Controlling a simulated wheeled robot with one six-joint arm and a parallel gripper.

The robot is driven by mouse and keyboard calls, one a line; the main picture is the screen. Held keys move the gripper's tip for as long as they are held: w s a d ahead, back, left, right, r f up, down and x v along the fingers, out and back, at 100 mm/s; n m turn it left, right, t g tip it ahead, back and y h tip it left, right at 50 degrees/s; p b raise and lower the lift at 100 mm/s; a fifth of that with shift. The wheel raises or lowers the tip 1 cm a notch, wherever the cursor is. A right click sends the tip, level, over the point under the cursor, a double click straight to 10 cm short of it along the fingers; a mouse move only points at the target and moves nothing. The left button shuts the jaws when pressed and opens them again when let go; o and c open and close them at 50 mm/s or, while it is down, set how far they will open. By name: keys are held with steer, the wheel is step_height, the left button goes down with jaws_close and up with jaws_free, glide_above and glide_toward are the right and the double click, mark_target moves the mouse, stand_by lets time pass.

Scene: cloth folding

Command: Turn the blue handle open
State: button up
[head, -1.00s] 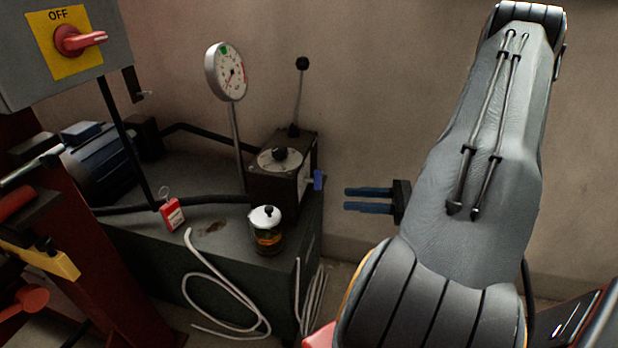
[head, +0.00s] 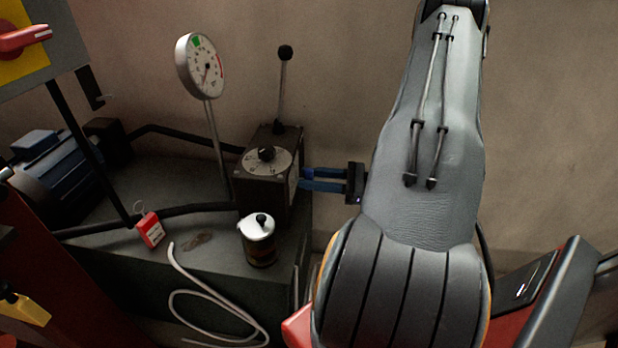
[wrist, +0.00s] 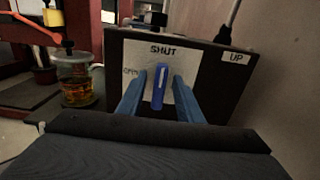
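The blue handle (wrist: 159,88) stands upright on a white plate (wrist: 170,64) on the dark box's side in the wrist view, in line with the word SHUT above it. A word that looks like OPEN is to the left of it. My gripper (wrist: 159,80) is open, one blue finger on each side of the handle, with a gap visible on both sides. In the head view my gripper (head: 303,179) reaches the right side of the box (head: 268,196). The handle cannot be told apart from the blue fingers there.
A glass jar with a pale lid (head: 258,240) stands in front of the box. A dial gauge (head: 200,65) and an upright black-knobbed lever (head: 284,85) rise nearby. A red tag (head: 150,230) and a pale hose (head: 200,280) are to the left. Wall is behind.

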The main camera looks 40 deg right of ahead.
steer(key=shift+w+a, duration=0.2)
steer(key=shift+a, duration=0.05)
jaws_close()
